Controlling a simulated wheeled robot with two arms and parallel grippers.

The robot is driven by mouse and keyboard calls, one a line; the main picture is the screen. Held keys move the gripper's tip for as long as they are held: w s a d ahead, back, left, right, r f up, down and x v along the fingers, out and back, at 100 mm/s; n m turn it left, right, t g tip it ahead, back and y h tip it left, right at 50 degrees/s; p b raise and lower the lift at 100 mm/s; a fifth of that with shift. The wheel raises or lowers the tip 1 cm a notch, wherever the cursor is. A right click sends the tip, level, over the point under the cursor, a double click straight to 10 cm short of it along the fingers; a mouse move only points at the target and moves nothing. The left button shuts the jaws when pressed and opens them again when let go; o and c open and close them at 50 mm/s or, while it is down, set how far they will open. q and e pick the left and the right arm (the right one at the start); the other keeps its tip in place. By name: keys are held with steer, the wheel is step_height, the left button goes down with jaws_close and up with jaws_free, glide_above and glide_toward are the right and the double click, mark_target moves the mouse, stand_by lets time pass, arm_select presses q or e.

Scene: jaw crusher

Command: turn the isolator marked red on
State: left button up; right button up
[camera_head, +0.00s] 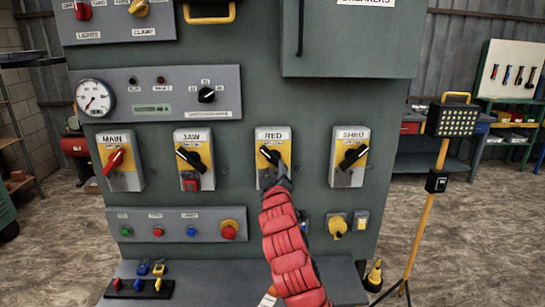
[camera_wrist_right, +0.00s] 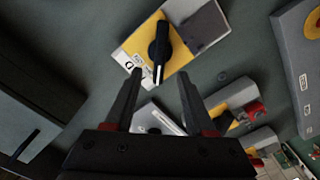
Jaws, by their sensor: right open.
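The isolator marked RED (camera_head: 273,136) is on the green cabinet front, third in a row. It has a white label, a yellow plate and a black rotary handle (camera_head: 267,153) that slants from upper left toward lower right. My right gripper (camera_head: 283,174) is in front of its lower part and hides some of it. In the right wrist view, the open fingers of my right gripper (camera_wrist_right: 160,74) point at a black handle (camera_wrist_right: 160,44) on a yellow and white plate. The handle's near end appears between the fingertips; I cannot tell if they touch. My left gripper is not in view.
Similar isolators marked MAIN (camera_head: 116,158), with a red handle, JAW (camera_head: 194,160) and SHRD (camera_head: 350,157) flank it. A button strip (camera_head: 172,233) and a yellow knob (camera_head: 337,225) are below. A ledge (camera_head: 215,285) juts out underneath. A work lamp (camera_head: 453,119) stands at right.

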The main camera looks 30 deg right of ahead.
mark_target(273, 160)
steer(key=p+x, duration=0.2)
steer(key=x, duration=0.6)
steer(key=shift+w+r+p, duration=0.15)
steer(key=shift+p, duration=0.15)
steer(key=shift+w+d, duration=0.25)
steer(key=shift+w, duration=0.2)
jaws_close()
